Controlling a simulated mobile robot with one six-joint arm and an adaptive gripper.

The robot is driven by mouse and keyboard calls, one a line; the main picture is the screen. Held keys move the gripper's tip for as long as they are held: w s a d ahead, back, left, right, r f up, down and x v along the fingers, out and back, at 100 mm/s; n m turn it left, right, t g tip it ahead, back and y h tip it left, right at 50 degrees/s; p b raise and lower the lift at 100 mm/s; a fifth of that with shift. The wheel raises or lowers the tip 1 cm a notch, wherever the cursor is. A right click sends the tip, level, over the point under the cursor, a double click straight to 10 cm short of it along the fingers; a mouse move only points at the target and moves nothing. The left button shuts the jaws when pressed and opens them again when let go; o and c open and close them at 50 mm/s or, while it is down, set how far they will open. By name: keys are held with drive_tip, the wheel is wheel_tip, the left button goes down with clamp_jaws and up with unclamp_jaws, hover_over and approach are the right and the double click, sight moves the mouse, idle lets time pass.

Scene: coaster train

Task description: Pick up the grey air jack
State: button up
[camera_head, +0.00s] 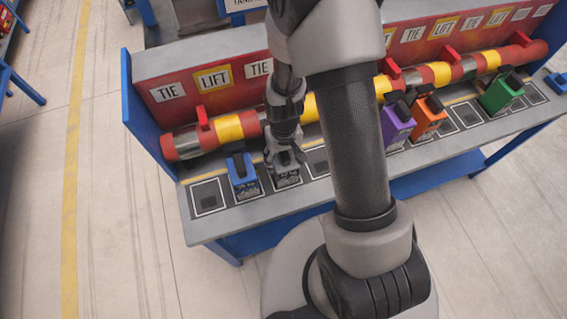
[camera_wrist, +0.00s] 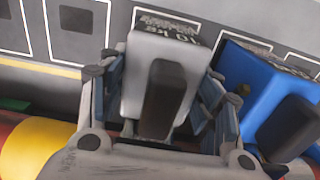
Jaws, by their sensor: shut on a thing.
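The grey air jack (camera_wrist: 150,60) stands upright between my gripper's fingers in the wrist view, with a dark handle on its near side and a dark label with pale lettering at its far edge. In the head view the jack (camera_head: 287,172) is at the front left of the bench, just right of the blue jack (camera_head: 242,176). My gripper (camera_head: 284,155) is over it from above. In the wrist view my gripper (camera_wrist: 158,90) is shut on the jack, one finger on each side. Whether its base touches the bench is unclear.
The blue jack (camera_wrist: 262,85) is close beside the right finger. A red and yellow pipe (camera_head: 230,126) runs behind the jacks. Purple (camera_head: 397,123), orange (camera_head: 429,118) and green (camera_head: 500,94) jacks stand farther right. An empty marked square (camera_head: 208,196) lies at the left end.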

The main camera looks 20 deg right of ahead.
drive_tip(key=c, duration=0.6)
